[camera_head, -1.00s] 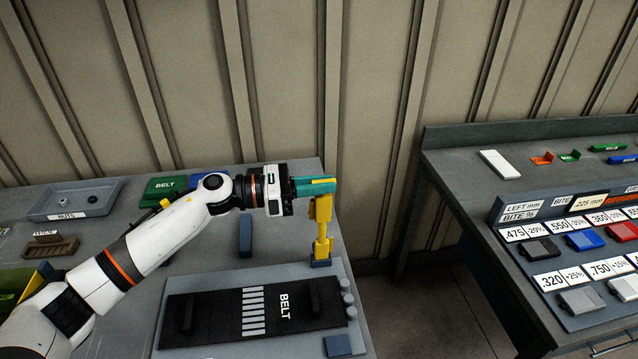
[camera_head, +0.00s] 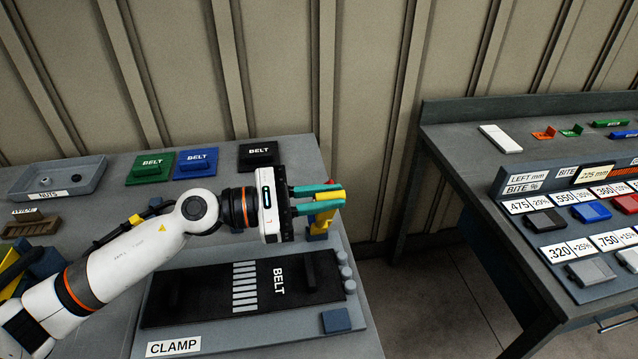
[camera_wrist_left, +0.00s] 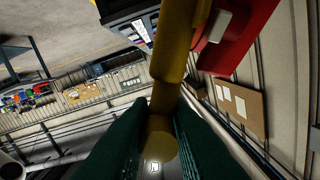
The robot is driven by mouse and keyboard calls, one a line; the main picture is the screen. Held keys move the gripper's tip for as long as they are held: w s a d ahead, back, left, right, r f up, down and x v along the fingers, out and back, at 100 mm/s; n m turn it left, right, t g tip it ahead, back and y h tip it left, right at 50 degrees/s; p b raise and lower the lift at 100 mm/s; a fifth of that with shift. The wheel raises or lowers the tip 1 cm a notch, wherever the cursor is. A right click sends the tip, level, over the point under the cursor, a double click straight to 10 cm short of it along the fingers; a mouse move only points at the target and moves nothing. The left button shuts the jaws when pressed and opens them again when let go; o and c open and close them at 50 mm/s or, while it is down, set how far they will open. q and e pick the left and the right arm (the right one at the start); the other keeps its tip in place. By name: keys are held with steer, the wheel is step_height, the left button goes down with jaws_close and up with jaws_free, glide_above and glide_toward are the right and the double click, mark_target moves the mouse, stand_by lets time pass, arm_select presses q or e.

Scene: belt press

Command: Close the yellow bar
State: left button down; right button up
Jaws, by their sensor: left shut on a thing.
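The yellow bar (camera_head: 324,212) stands up from its hinge at the right end of the clamp plate (camera_head: 345,240), tilted toward the camera and seen foreshortened. My left gripper (camera_head: 332,193) is shut on its upper end with teal fingers. In the left wrist view the yellow bar (camera_wrist_left: 166,70) runs between the two green fingers of my left gripper (camera_wrist_left: 157,125). The black belt piece (camera_head: 240,290) lies flat on the clamp plate, below and left of the bar. A blue block (camera_head: 337,320) sits at the plate's front edge. My right gripper is not in view.
A grey nuts tray (camera_head: 58,180) is at the far left. A second table (camera_head: 470,190) with labelled blocks stands right, across a gap.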

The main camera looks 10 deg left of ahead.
arm_select(q)
steer(key=shift+s+d+f+m+b, duration=0.2)
steer(key=shift+s+f+m+b, duration=0.25)
steer(key=shift+s, duration=0.25)
steer(key=shift+s+d+f+m+b, duration=0.25)
steer(key=shift+s+f+m+b, duration=0.1)
steer(key=shift+s+f, duration=0.25)
steer(key=shift+s+d+f+m+b, duration=0.25)
steer(key=shift+s+f+b, duration=0.2)
steer(key=shift+s, duration=0.3)
steer(key=c, duration=1.3)
jaws_free()
steer(key=shift+c, duration=0.2)
steer(key=shift+a, duration=0.1)
steer(key=b+v, duration=0.7)
steer(key=v, duration=0.5)
steer(key=shift+r, duration=0.1)
